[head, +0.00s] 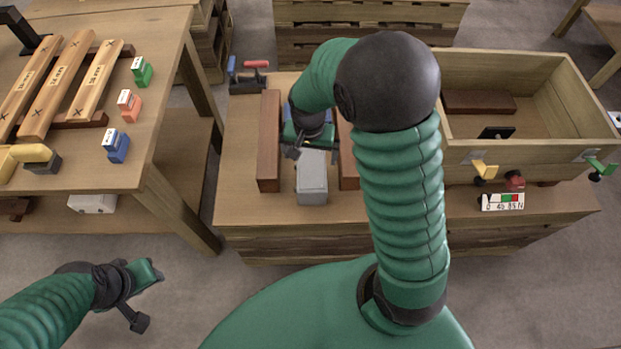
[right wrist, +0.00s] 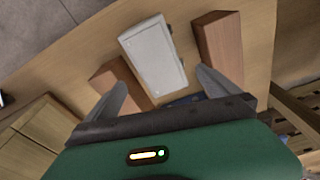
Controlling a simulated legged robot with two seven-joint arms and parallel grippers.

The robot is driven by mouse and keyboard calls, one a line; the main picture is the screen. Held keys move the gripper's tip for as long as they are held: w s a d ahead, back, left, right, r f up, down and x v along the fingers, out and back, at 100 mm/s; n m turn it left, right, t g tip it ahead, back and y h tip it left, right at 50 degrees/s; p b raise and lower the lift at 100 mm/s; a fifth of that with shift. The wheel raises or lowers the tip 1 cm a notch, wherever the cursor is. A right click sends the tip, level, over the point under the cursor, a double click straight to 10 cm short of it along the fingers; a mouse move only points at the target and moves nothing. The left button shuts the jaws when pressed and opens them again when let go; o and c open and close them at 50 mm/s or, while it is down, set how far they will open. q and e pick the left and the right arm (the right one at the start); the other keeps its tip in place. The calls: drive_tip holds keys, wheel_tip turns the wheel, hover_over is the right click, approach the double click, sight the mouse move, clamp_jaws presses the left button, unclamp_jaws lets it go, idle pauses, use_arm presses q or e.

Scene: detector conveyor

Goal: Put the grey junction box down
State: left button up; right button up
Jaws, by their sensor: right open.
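The grey junction box (head: 312,178) lies on the wooden bench between two reddish-brown blocks, the left one (head: 269,141) and the right one (head: 347,155). My right gripper (head: 298,150) is over the far end of the box in the head view. In the right wrist view the box (right wrist: 153,57) lies ahead of the two spread fingers of the right gripper (right wrist: 165,95), with nothing clamped between them. My left gripper (head: 140,295) is at the lower left over the floor, away from the bench; its jaws are not clear.
A wooden bin (head: 545,75) holding a brown block and a dark item stands at the bench's right. A red-handled tool (head: 255,65) lies at the back left. A separate table (head: 150,165) with wooden bars and coloured blocks stands left.

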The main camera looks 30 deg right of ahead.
sight(312, 168)
drive_tip(key=shift+d+f, duration=0.75)
drive_tip(key=shift+f, duration=0.3)
drive_tip(key=f, duration=0.1)
drive_tip(key=a+f+b, duration=0.2)
drive_tip(key=shift+s+f, duration=0.2)
drive_tip(key=shift+f, duration=0.1)
drive_tip(key=shift+w+a+f, duration=0.1)
drive_tip(key=shift+d, duration=0.4)
drive_tip(key=shift+c, duration=0.3)
drive_tip(key=shift+d+f, duration=0.15)
drive_tip(key=shift+d, duration=0.25)
drive_tip(key=c, duration=0.5)
drive_tip(key=shift+c, duration=1)
drive_tip(key=shift+a, duration=0.45)
drive_tip(key=c, duration=1.2)
use_arm(q)
drive_tip(key=shift+d+f, duration=0.25)
drive_tip(key=shift+f, duration=0.9)
use_arm(e)
drive_tip(key=shift+d, duration=0.3)
drive_tip(key=shift+c, duration=0.4)
